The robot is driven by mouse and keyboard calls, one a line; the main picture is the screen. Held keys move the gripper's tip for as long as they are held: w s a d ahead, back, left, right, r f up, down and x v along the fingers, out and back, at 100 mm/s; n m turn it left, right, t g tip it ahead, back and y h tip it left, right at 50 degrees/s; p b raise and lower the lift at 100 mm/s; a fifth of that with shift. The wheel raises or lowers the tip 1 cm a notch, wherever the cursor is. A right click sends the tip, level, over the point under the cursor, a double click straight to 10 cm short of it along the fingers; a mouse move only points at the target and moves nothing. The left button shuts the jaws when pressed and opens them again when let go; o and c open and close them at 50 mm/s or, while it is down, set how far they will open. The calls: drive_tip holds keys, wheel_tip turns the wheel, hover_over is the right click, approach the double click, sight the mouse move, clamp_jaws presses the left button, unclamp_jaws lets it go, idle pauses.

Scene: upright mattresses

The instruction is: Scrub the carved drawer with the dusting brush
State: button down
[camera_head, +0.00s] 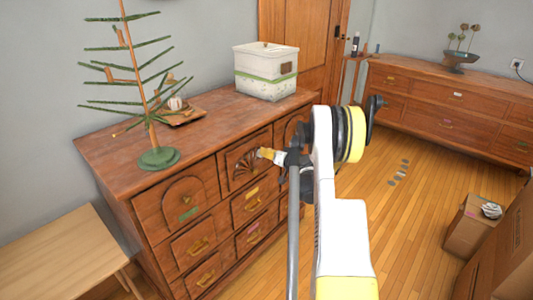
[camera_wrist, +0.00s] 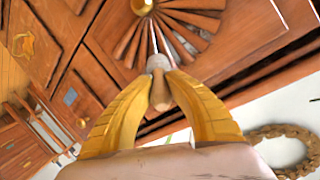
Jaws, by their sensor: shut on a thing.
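The carved drawer (camera_head: 244,163) has a fan-shaped carving and sits in the top row of the wooden dresser. In the wrist view its carved fan (camera_wrist: 185,28) and brass knob (camera_wrist: 143,6) fill the top middle. My gripper (camera_head: 266,154) is in front of the right part of this drawer. In the wrist view my gripper (camera_wrist: 160,88) has its yellow fingers shut on the dusting brush (camera_wrist: 159,94), with a brown handle and a pale collar. The brush points at the carving; I cannot tell whether its tip touches. The brush is hard to make out in the head view.
On the dresser top (camera_head: 215,125) stand a sparse green tree (camera_head: 150,95), a small tray (camera_head: 186,118) and a lidded white box (camera_head: 266,72). A light wood table (camera_head: 55,255) is at left. A cardboard box (camera_head: 470,226) is at right. Floor between is mostly clear.

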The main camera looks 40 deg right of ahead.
drive_tip(key=shift+w, duration=0.45)
idle(0.6)
drive_tip(key=shift+a, duration=0.1)
drive_tip(key=shift+s+a, duration=0.15)
drive_tip(key=shift+a, duration=1.8)
drive_tip(key=shift+s+a, duration=0.15)
drive_tip(key=shift+a, duration=1.8)
drive_tip(key=shift+d, duration=0.15)
drive_tip(key=shift+w+d, duration=0.15)
drive_tip(key=shift+d, duration=1.85)
drive_tip(key=shift+w+d, duration=0.15)
drive_tip(key=shift+d, duration=1.85)
drive_tip(key=shift+a, duration=0.1)
drive_tip(key=shift+s+a, duration=0.15)
drive_tip(key=shift+a, duration=1.9)
drive_tip(key=shift+s+a, duration=0.15)
drive_tip(key=shift+a, duration=1.85)
